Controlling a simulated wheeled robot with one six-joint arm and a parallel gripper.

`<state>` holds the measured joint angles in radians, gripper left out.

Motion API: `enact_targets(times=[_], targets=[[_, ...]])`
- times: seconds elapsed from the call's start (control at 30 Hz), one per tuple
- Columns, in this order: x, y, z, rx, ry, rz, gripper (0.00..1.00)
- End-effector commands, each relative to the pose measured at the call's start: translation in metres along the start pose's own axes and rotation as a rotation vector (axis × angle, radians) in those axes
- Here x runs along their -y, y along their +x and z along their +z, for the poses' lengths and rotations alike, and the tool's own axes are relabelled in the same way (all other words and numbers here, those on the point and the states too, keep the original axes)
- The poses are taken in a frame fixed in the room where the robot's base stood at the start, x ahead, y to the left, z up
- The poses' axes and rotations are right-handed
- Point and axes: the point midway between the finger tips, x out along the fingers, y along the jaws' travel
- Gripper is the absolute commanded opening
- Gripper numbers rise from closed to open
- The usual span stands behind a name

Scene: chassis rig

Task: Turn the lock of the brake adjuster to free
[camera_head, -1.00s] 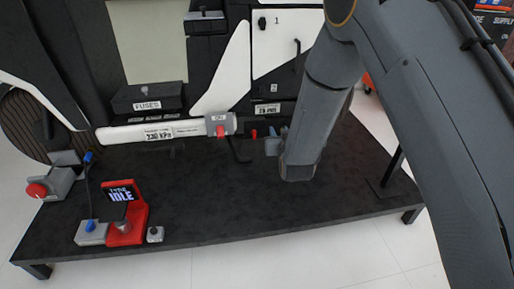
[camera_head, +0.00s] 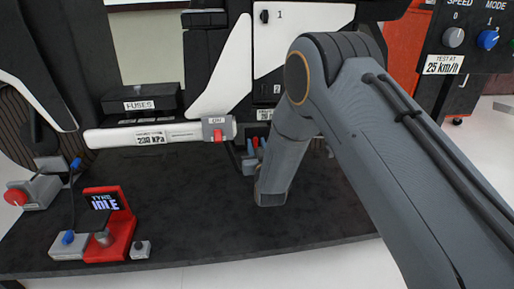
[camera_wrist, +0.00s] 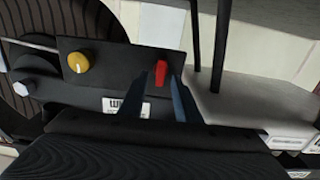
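In the wrist view a dark adjuster block carries a small red lever (camera_wrist: 161,72), which looks like the lock, and a yellow knob (camera_wrist: 78,62) to its left. A pale hex head (camera_wrist: 24,88) shows further left. My gripper (camera_wrist: 154,82) is open, with one finger on each side of the red lever's lower end. I cannot tell whether either finger touches it. In the head view my gripper (camera_head: 250,157) is low beside the rig, partly hidden by my arm, with small red parts next to it. The lock's marking is not readable.
The black platform (camera_head: 190,215) is clear in front. A white bar with a red ON switch (camera_head: 217,134) lies left of my gripper. A red stand with an IDLE display (camera_head: 122,240) is at the front left. A control panel (camera_head: 470,40) stands at the right.

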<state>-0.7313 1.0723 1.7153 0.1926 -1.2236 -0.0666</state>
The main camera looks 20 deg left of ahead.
Motion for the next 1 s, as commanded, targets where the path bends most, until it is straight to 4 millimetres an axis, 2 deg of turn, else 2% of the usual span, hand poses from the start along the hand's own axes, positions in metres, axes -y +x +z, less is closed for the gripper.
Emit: enact_targets(times=[0.1,0.4,0.43,0.6,1.0], targets=[[-0.0004,0.0090,0.0003,-0.001,0.000,0.000,0.30],[-0.0002,0.0113,-0.0007,0.001,0.000,0.000,0.30],[-0.0002,0.0112,-0.0007,0.001,0.000,0.000,0.28],[-0.0002,0.0112,-0.0007,0.001,0.000,0.000,0.00],[-0.0011,0.0107,-0.0018,0.001,0.067,0.001,0.00]])
